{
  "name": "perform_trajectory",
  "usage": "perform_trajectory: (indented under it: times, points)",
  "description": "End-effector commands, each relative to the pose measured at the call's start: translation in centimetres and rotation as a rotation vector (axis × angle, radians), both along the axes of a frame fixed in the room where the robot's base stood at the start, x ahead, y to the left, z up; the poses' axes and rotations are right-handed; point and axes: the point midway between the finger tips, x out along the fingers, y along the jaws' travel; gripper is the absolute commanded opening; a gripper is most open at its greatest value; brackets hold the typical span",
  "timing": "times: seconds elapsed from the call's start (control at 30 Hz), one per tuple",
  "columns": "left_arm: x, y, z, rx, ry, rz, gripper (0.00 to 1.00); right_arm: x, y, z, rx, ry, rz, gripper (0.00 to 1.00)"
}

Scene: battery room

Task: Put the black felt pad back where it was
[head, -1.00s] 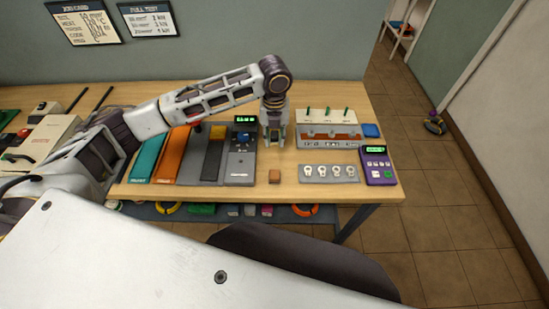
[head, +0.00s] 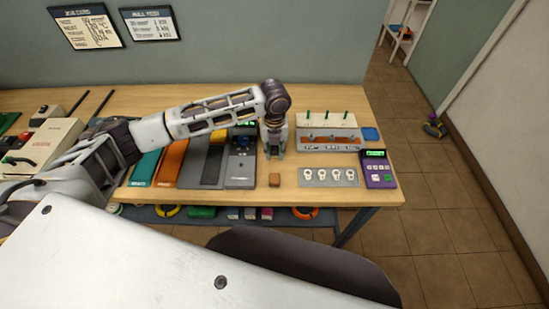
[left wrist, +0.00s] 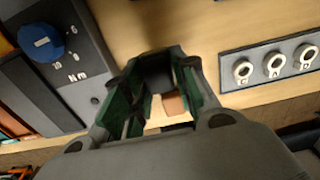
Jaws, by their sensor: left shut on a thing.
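My left gripper (head: 275,152) points down just above the table, right of the grey console with the blue knob (head: 242,142). In the left wrist view its green-lined fingers (left wrist: 153,88) are shut on a small dark piece, which looks like the black felt pad (left wrist: 157,73). The fingers hide part of the pad, and I cannot make it out in the head view. I cannot tell whether it touches the table. A small brown block (head: 274,180) lies on the table in front of the gripper. My right gripper is out of view.
Right of the gripper are a rack with green-topped pegs (head: 328,139), a grey plate of white rings (head: 328,177), a purple meter (head: 378,169) and a blue block (head: 371,134). Bare wooden table (head: 312,198) shows along the front edge.

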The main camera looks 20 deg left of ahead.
Motion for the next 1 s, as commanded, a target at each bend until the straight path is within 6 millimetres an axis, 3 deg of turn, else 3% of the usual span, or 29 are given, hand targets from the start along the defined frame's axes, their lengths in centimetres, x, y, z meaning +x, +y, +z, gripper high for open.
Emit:
perform_trajectory:
  times: [0.4,0.93,0.97,1.0]
  points:
    - [-0.1,0.0,-4.3,0.002,0.002,0.0,0.09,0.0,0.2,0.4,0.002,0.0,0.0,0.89]
    - [0.0,0.0,-5.0,0.001,0.001,0.0,0.09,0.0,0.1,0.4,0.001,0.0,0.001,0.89]
    - [0.0,0.0,-5.0,0.0,0.0,0.0,0.3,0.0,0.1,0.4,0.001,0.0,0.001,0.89]
    - [0.0,0.0,-5.0,0.0,0.0,0.0,0.35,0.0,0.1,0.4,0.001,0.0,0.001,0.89]
